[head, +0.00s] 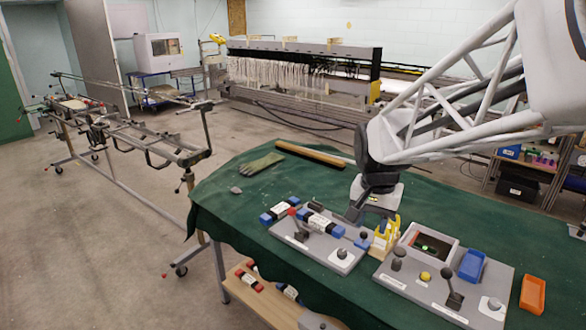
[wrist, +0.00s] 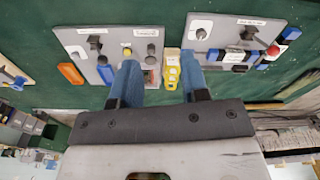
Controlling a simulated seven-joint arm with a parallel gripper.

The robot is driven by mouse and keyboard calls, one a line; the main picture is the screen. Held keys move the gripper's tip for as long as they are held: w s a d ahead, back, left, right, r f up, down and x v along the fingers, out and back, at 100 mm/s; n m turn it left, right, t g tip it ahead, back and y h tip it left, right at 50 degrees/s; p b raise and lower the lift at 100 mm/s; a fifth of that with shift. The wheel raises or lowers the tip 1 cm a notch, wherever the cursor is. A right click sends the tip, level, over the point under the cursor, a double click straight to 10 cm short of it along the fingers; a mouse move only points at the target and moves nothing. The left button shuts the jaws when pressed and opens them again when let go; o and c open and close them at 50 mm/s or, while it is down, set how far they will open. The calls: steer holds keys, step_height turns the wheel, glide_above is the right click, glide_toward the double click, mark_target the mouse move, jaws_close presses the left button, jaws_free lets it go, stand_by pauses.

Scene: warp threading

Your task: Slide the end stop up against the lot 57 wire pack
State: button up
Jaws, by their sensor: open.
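My gripper (head: 370,212) is open and empty above the table, beside the right end of the left grey panel (head: 318,254). Its two blue fingers stand apart in the wrist view (wrist: 159,64). A dark wire pack with a white label and blue ends (head: 322,223) lies on that panel. A second similar pack (head: 281,210) lies at its upper left. The labels are too small to read, so I cannot tell which is lot 57.
A yellow slotted holder (head: 386,236) stands close to my gripper, between the two panels. A red-knobbed lever (head: 293,212) rises near the packs. The right panel (head: 420,290) carries a screen, knobs and a blue bin (head: 472,265).

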steer(key=w+d+f+m+g, duration=0.1)
steer(key=w+d+f+m, duration=0.1)
steer(key=w+f, duration=0.35)
steer(key=w+d+f+m, duration=0.2)
steer(key=w+m, duration=0.1)
steer(key=w, duration=0.6)
steer(key=m+g, duration=0.2)
steer(key=m, duration=0.2)
glide_above(363, 235)
steer(key=w, duration=0.2)
steer(key=x, duration=0.3)
steer(key=w+x, duration=0.1)
steer(key=x, duration=0.3)
steer(key=w+x, duration=0.1)
steer(key=x, duration=0.2)
steer(key=shift+s+a+f, duration=0.1)
steer(key=shift+a+f, duration=0.05)
steer(key=shift+f, duration=0.25)
steer(key=shift+w+f, duration=0.35)
steer(key=shift+f, duration=0.1)
steer(key=shift+f, duration=0.15)
steer(key=shift+x, duration=3.8)
steer(key=shift+w, duration=0.1)
jaws_close()
